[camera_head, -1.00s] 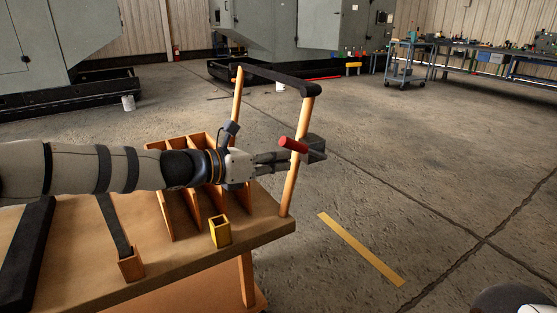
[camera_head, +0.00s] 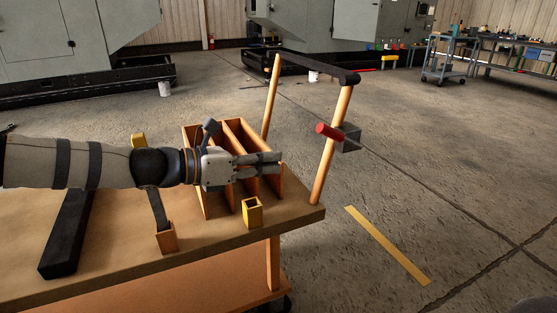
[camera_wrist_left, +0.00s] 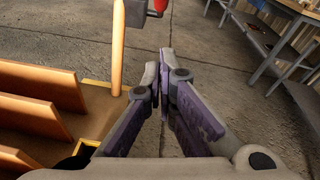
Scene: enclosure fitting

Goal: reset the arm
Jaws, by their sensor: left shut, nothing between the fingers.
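My left arm comes in from the left in the head view. My left gripper (camera_head: 278,162) is shut and empty, above the wooden divided rack (camera_head: 190,140) on the cart top. In the left wrist view the two fingers (camera_wrist_left: 163,88) meet at their tips with nothing between them. My right gripper is not in view.
The wooden cart (camera_head: 110,262) carries a yellow open box (camera_head: 252,212), a small brown holder (camera_head: 166,238) and a black bar (camera_head: 68,235). Its handle post (camera_head: 330,150) bears a red cylinder (camera_head: 328,131) on a dark block. Open floor lies to the right.

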